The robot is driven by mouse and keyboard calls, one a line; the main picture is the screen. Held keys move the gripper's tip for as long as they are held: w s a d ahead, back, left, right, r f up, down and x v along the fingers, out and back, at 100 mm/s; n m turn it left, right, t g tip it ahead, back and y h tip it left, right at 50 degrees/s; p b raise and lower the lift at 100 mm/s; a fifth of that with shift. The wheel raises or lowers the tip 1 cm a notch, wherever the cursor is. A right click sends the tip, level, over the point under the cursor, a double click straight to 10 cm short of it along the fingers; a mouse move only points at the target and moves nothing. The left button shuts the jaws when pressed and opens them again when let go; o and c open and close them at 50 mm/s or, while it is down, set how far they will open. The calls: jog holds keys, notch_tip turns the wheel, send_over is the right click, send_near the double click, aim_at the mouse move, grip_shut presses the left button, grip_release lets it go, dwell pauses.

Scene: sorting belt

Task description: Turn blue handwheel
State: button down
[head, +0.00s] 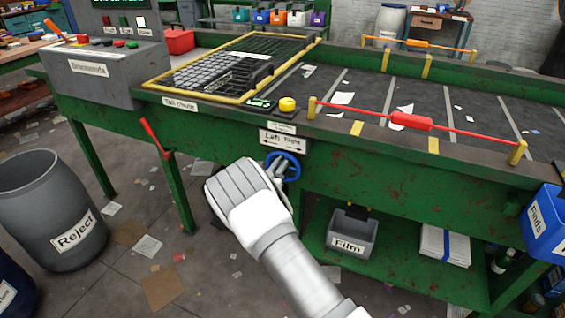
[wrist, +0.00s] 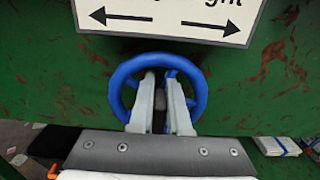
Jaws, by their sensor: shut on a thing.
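The blue handwheel (head: 291,167) is mounted on the green side of the sorting belt, under a white sign with left and right arrows. In the wrist view the handwheel (wrist: 122,78) fills the middle, facing me. In the wrist view my gripper's two pale fingers (wrist: 160,95) reach inside the ring and are closed on the dark middle part of the wheel. The fingers hide part of the hub and the lower rim.
The arrow sign (wrist: 165,18) is just above the wheel. A yellow button (head: 287,103) and a red rail (head: 410,121) are on the belt's edge above. A red lever (head: 155,137) sticks out to the left. A grey Film bin (head: 351,233) sits on the lower shelf.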

jog(key=shift+s+f, duration=0.1)
jog(key=shift+f, duration=0.2)
